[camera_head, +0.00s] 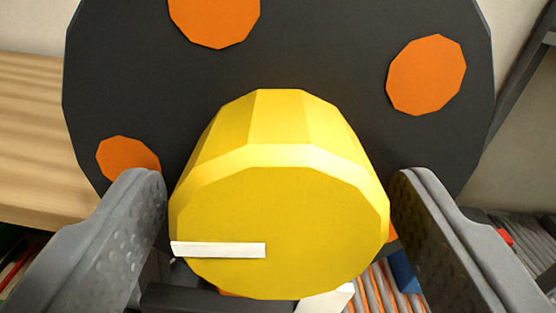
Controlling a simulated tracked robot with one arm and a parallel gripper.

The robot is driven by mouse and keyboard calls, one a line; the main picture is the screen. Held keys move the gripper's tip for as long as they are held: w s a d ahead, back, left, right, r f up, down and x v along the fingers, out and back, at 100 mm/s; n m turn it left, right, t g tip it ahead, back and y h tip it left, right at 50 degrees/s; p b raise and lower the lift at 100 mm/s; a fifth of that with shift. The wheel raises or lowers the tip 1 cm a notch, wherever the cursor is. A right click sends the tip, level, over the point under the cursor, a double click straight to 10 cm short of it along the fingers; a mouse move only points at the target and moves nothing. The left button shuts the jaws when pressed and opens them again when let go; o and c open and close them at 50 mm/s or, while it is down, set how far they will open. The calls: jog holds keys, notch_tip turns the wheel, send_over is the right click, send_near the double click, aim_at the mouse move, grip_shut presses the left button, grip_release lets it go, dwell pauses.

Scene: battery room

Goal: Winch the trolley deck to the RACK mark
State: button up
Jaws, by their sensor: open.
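A yellow faceted knob (280,215) fills the middle of the view, its flat end facing me. A white bar mark (218,250) lies across the lower left of that face. Behind the knob is a large dark disc (320,60) with orange round spots. My gripper (280,230) is open, with one grey textured finger on each side of the knob. The left finger is close to the knob's side and the right finger is just beside it; I cannot tell whether either touches. The trolley deck and the RACK mark cannot be made out.
A wooden surface (35,130) is at the left. Orange and grey striped parts (375,290) and a blue piece (404,272) show below the knob at the right. A dark slanted bar (520,85) stands at the right edge, with a small red piece (504,237) lower down.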

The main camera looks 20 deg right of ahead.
jog(key=shift+w+d, duration=0.1)
jog(key=shift+w, duration=0.1)
jog(key=c, duration=1)
jog(key=shift+m+p, duration=0.85)
jog(key=shift+m, duration=0.95)
jog(key=o, duration=1)
jog(key=p+v, duration=0.2)
jog(key=v, duration=1.1)
jog(key=shift+s+p, duration=0.35)
jog(key=shift+p, duration=0.05)
